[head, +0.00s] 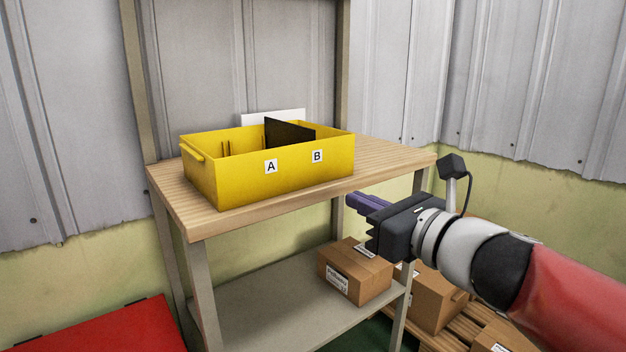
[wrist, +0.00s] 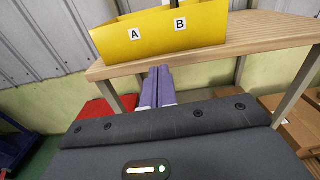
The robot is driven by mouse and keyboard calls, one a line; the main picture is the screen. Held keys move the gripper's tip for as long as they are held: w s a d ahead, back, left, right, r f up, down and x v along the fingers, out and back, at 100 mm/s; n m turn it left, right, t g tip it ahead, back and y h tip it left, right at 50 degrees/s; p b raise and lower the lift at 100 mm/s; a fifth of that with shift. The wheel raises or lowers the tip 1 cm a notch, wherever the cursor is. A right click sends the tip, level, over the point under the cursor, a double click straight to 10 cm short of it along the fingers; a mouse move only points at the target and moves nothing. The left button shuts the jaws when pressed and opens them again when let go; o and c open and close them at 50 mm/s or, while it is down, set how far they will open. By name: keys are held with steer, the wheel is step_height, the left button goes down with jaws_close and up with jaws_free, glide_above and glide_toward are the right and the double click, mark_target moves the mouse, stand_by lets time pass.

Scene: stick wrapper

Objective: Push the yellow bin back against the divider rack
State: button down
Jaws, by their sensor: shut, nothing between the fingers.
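The yellow bin (head: 228,178) sits on the wooden tabletop, close to its front edge, with labels A and B on its front wall. It also shows in the wrist view (wrist: 160,42). A black divider (head: 290,133) stands inside it. A white panel (head: 272,116) shows behind the bin; I cannot tell whether it belongs to the divider rack. My gripper (head: 366,203) is shut and empty, in front of the table and right of the bin, apart from it. Its purple fingers (wrist: 158,84) point toward the table edge below the bin in the wrist view.
The wooden tabletop (head: 392,155) is bare to the right of the bin. Cardboard boxes sit on the lower shelf (head: 356,271) and on a pallet (head: 446,340) at right. A red surface (head: 110,328) lies at lower left. Corrugated walls stand behind.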

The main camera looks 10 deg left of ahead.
mark_target(298, 170)
steer(key=x, duration=1.4)
steer(key=shift+w+r, duration=0.1)
steer(key=shift+w, duration=0.05)
steer(key=b+x, duration=0.1)
steer(key=x, duration=0.4)
steer(key=shift+w+a, duration=0.2)
steer(key=shift+w, duration=0.05)
